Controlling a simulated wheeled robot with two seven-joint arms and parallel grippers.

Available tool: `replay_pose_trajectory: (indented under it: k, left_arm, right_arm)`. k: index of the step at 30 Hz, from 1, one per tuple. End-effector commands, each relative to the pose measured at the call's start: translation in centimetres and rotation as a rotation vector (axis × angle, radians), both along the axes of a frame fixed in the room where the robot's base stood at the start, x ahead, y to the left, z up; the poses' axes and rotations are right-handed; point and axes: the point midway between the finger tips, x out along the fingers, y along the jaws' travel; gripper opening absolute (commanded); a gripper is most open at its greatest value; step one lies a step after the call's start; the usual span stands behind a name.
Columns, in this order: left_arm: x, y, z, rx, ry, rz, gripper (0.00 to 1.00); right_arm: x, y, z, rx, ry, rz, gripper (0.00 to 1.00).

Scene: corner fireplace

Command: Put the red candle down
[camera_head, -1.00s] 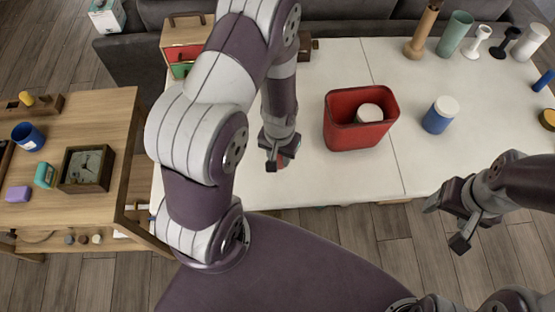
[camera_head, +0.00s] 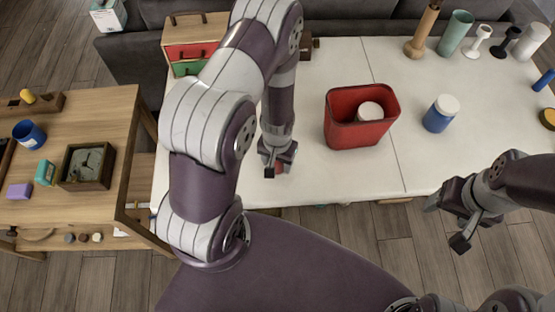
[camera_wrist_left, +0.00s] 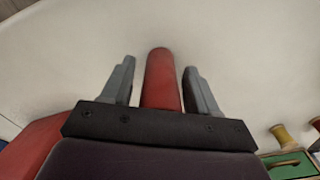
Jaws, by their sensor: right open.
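The red candle (camera_wrist_left: 161,82) shows as a red cylinder between my left fingers in the left wrist view. In the head view only a small red part of it (camera_head: 281,167) shows under the gripper. My left gripper (camera_wrist_left: 159,78) is open around the candle, with a narrow gap on each side. In the head view this gripper (camera_head: 278,164) is low over the near left part of the white table (camera_head: 230,192). I cannot tell whether the candle's end touches the table. My right gripper (camera_head: 447,222) is open and empty, off the table's near edge at the right.
A red bin (camera_head: 353,137) holding a white-topped thing stands right of my left gripper. A blue jar (camera_head: 440,114) is further right. A small drawer chest (camera_head: 189,52) and several vases stand at the back. A wooden side table (camera_head: 105,120) is at left.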

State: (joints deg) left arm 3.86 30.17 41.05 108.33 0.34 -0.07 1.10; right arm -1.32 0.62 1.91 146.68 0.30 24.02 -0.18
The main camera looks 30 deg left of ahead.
Motion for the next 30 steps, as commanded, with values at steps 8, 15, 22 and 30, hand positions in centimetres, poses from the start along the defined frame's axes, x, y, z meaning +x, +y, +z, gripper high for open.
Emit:
replay_pose_trajectory:
  k: [8,15,22,30]
  left_arm:
    - [0.1,0.0,2.4,0.0,-0.004,0.0,0.59]
    - [0.0,0.0,8.1,0.0,-0.005,0.0,0.59]
    - [0.0,0.0,11.8,0.0,-0.003,0.0,0.59]
    - [-3.0,-2.1,21.0,0.002,-0.092,-0.091,0.59]
  right_arm:
    - [0.0,0.0,0.4,0.0,0.0,0.0,0.68]
    - [0.0,0.0,0.6,0.0,0.0,0.0,0.68]
    - [0.0,0.0,0.7,0.0,0.0,0.0,0.68]
    - [0.0,0.0,0.7,0.0,0.0,0.0,0.68]
